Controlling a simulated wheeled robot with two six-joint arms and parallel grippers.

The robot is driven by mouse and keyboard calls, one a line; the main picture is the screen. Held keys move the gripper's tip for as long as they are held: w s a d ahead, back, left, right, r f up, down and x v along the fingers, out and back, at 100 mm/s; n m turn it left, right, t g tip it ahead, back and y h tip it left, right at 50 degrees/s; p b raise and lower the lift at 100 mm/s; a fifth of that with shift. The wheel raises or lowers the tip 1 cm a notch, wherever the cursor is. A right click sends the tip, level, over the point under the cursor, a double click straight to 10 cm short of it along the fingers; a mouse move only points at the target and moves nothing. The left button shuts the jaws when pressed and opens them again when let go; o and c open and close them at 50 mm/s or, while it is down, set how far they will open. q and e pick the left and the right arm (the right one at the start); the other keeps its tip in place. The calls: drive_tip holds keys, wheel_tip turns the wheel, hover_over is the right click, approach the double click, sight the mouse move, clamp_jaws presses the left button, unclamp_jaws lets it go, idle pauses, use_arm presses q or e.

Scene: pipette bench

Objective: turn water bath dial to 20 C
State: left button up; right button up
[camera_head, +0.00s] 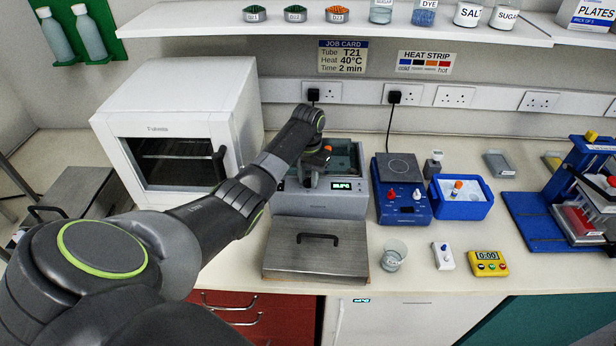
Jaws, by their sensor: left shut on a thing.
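The water bath (340,207) is a grey box with an open tank and a small lit green display (348,186) on its front; I cannot read the display for certain. My left arm reaches across from the left. My left gripper (308,183) points down at the bath's front panel, left of the display, and is shut on the dial there. The dial itself is hidden behind the gripper and wrist. An orange cap (327,149) shows at the tank, partly behind my wrist. My right gripper is not in view.
A metal lid with a handle (315,262) lies in front of the bath. A white oven (180,110) stands left. A blue hotplate (402,208), a blue ice tray (462,209), a glass beaker (394,256) and a yellow timer (488,264) stand right.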

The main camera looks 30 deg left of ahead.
use_arm(q)
drive_tip(key=n, duration=0.5)
drive_tip(key=shift+w+r, duration=0.15)
drive_tip(key=shift+r, duration=0.05)
idle(0.5)
drive_tip(key=o, duration=1)
drive_tip(key=shift+f, duration=0.1)
